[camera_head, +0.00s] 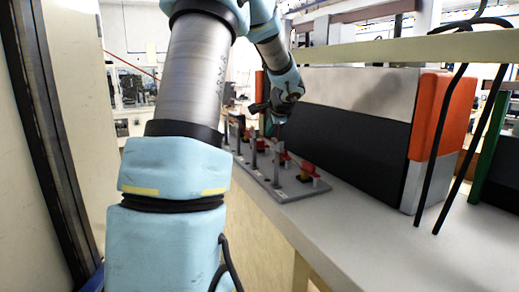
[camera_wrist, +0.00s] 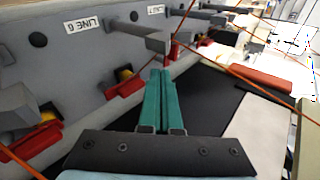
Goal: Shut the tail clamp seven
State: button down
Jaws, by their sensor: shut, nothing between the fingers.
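A grey plate (camera_head: 290,193) on the bench carries a row of clamps with grey posts, red levers and yellow parts. In the wrist view one red clamp (camera_wrist: 124,88) sits below a label (camera_wrist: 88,23) that seems to read LINE 6, upside down. Another red clamp (camera_wrist: 186,50) is farther along, near a second label (camera_wrist: 150,11) too small to read surely. I cannot tell which is seven. My gripper (camera_wrist: 161,75) has green fingers pressed together, empty, their tips between these two clamps and near the grey post (camera_wrist: 138,36). In the head view my gripper is mostly hidden by the wrist.
Thin orange cords (camera_wrist: 235,72) cross the wrist view close to the fingers. In the head view a long dark and silver machine with an orange end (camera_head: 440,110) stands behind the plate. Black cables (camera_head: 440,150) hang at right. The front bench top (camera_head: 370,240) is clear.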

jog(key=shift+f, duration=0.2)
jog(key=p, duration=0.3)
send_near(258, 145)
notch_tip(258, 145, down, 4)
jog(key=shift+w+a+f, duration=0.1)
jog(key=shift+w, duration=0.05)
jog(key=shift+w+a+r+p, duration=0.15)
jog(key=shift+w+a+p, duration=0.05)
jog(key=shift+w+p, duration=0.3)
jog(key=shift+w+a+r+p, duration=0.1)
jog(key=shift+w+a+p, duration=0.1)
jog(key=shift+w+p, duration=0.35)
jog(key=shift+w+a+f, duration=0.2)
jog(key=shift+w, duration=0.6)
jog(key=shift+a+f, duration=0.1)
jog(key=shift+w+a+f+b, duration=0.1)
jog(key=shift+w+a+b, duration=0.25)
jog(key=shift+b, duration=0.65)
jog(key=shift+w+a+r, duration=0.2)
jog(key=shift+w+a, duration=0.15)
jog(key=shift+a, duration=0.1)
jog(key=shift+s+r+b, duration=0.1)
jog(key=shift+b, duration=0.2)
